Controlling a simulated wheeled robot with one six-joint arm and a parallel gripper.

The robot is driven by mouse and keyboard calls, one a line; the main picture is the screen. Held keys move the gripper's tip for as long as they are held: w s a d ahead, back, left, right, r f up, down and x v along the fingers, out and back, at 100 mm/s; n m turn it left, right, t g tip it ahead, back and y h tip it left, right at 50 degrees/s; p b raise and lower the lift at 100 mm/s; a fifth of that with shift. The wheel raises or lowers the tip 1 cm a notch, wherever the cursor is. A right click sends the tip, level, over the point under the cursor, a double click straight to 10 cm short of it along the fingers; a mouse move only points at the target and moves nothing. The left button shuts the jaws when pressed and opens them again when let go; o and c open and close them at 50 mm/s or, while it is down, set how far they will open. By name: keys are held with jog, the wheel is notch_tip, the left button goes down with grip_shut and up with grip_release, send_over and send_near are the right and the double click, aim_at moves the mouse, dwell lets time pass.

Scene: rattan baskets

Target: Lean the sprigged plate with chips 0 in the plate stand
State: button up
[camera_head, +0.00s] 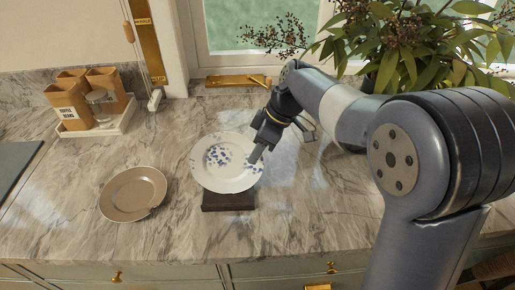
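The sprigged plate (226,164) is white with blue sprigs. It stands tilted back, face toward me, near the middle of the counter. Its lower edge is at a dark brown block-like stand (229,201). The plate hides much of the stand, so I cannot tell how the edge sits in it. My gripper (257,154) reaches in from the upper right to the plate's right rim. One dark finger shows in front of the rim. The other finger is not clear, so I cannot see whether the grip is closed on the rim.
A brown plate (133,193) with a chipped rim lies flat on the marble counter (330,215) to the left. A white tray (98,130) with wooden canisters and a glass jar stands at the back left. A leafy plant (420,45) is at the back right.

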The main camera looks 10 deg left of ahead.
jog(key=v, duration=1)
jog(key=shift+d+r, duration=0.2)
jog(key=shift+r, duration=0.15)
dwell(0.3)
jog(key=x, duration=1.1)
notch_tip(320, 180, up, 3)
jog(key=shift+w+f+p, duration=0.1)
jog(key=shift+p, duration=1)
jog(key=shift+r+p, duration=0.55)
jog(key=shift+r, duration=0.25)
jog(key=shift+f, duration=0.15)
